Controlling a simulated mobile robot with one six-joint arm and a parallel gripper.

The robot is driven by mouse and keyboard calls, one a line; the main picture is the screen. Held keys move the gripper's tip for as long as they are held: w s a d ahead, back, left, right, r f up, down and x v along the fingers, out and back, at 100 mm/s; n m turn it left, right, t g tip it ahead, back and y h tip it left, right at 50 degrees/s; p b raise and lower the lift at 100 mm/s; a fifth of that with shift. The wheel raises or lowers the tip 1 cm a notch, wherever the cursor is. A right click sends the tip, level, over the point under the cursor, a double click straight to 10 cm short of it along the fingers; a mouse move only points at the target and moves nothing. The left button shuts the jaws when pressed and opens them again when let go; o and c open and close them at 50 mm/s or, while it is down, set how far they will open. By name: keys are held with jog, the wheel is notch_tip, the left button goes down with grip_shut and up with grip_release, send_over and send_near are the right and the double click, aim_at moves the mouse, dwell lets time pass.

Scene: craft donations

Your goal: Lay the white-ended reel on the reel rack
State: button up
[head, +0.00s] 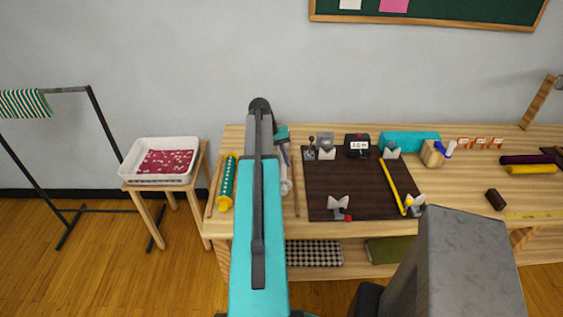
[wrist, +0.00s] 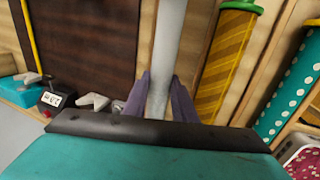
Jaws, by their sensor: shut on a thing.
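The white-ended reel (wrist: 168,45) shows in the wrist view as a pale grey-white cylinder between the two purple fingers of my gripper (wrist: 161,82). My gripper is shut on it. In the head view its pale end (head: 286,187) shows just right of my arm, which hides most of it. The reel rack seems to be the set of wooden rods (head: 296,185) at the table's left part. A yellow striped reel with a green end (wrist: 226,55) and a teal dotted reel with yellow ends (head: 227,182) lie there. I cannot tell whether the held reel touches the rack.
A dark brown mat (head: 345,205) with metal clips and a yellow strip lies right of the held reel. A teal box (head: 408,140) and a wooden block (head: 432,153) stand behind. A white tray (head: 160,180) sits on a stool to the left.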

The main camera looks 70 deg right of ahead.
jog(key=shift+f+b, duration=1.95)
jog(key=shift+f, duration=1.85)
jog(key=o, duration=1.1)
jog(key=p+v, duration=0.4)
jog(key=v, duration=0.4)
